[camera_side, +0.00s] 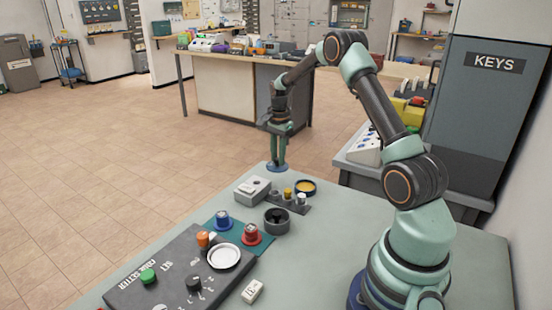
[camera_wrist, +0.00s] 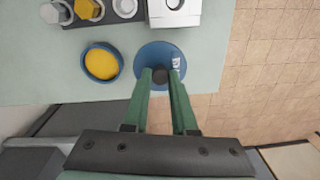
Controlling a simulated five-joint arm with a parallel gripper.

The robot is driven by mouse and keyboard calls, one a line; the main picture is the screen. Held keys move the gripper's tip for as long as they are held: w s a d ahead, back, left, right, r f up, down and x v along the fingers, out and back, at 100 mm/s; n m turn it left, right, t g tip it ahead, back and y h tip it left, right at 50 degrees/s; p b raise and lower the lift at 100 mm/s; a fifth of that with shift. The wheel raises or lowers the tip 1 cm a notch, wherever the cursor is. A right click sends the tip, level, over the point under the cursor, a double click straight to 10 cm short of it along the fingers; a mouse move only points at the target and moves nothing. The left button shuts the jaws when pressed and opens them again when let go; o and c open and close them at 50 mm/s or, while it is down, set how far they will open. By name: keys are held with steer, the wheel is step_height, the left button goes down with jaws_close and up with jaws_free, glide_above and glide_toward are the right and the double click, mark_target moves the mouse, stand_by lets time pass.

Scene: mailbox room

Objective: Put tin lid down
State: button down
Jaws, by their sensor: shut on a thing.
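The blue tin lid (camera_wrist: 150,54) with a dark knob is at the table's far corner, and shows in the side view (camera_side: 277,168). My gripper (camera_wrist: 161,76) points down with its green fingers shut on the knob; in the side view my gripper (camera_side: 278,163) is over that corner. I cannot tell whether the lid touches the table or hangs just above it. The open round tin (camera_wrist: 101,62), blue-rimmed with yellow inside, stands beside the lid, apart from it. The tin also shows in the side view (camera_side: 305,187).
A grey box (camera_side: 252,189) stands close to the lid. A dark holder with several small cylinders (camera_side: 287,201) and a dark round cup (camera_side: 277,220) are nearer. A control panel (camera_side: 172,276) fills the near left. The table edge lies close to the lid; bare tabletop (camera_side: 345,220) is at right.

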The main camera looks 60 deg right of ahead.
mark_target(278, 166)
step_height(278, 166, down, 6)
steer(key=shift+r, duration=0.1)
stand_by(0.4)
steer(key=c, duration=0.7)
jaws_free()
